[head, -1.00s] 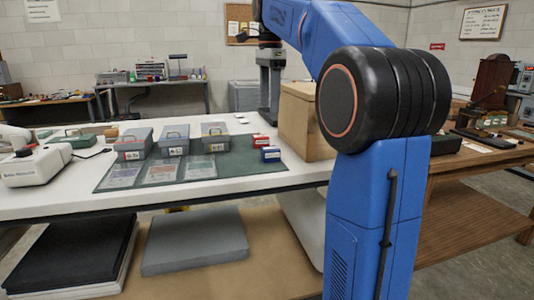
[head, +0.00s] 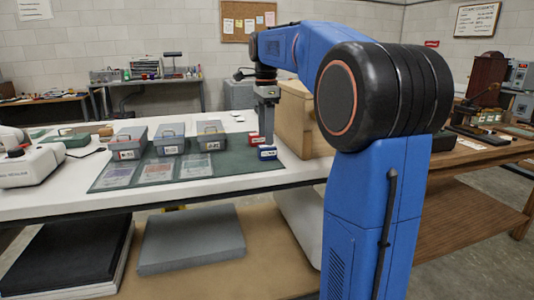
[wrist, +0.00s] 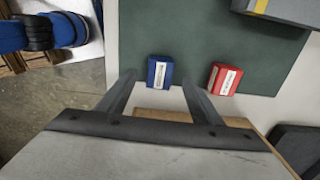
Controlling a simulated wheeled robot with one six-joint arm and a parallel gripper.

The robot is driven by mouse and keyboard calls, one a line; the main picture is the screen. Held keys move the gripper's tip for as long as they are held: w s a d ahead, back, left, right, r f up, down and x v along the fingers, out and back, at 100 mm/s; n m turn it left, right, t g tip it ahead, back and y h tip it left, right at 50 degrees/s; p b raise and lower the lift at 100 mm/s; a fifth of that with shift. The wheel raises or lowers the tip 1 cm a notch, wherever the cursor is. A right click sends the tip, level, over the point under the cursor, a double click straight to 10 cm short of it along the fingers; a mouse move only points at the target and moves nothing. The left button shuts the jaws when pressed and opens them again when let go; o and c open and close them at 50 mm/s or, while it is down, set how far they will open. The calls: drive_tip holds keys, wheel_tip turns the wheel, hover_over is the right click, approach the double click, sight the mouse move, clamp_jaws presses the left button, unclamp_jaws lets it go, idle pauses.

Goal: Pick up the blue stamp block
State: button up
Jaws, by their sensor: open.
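The blue stamp block (head: 267,153) has a white label and lies on the green mat (head: 225,170) near its right edge. The red block (head: 256,139), also with a white label, lies just behind it. My gripper (head: 266,138) hangs pointing down over the two blocks. In the wrist view my gripper (wrist: 161,80) is open and empty. There the blue stamp block (wrist: 160,72) shows between the two fingertips, apparently below them. The red block (wrist: 224,78) shows just right of the right fingertip. I cannot tell the exact height of the fingers above the mat.
Several grey boxes with handles (head: 169,139) stand on the mat, with clear flat sleeves (head: 157,172) in front. A wooden box (head: 300,120) stands right of the blocks. A white device (head: 30,165) is at the table's left. The mat just left of the blue block is clear.

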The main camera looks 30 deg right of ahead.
sight(266, 147)
drive_tip(key=shift+f, duration=2.8)
drive_tip(key=c, duration=1.2)
drive_tip(key=shift+o, duration=0.2)
drive_tip(key=shift+r, duration=0.1)
wheel_tip(266, 147, up, 10)
drive_tip(key=shift+f, duration=0.1)
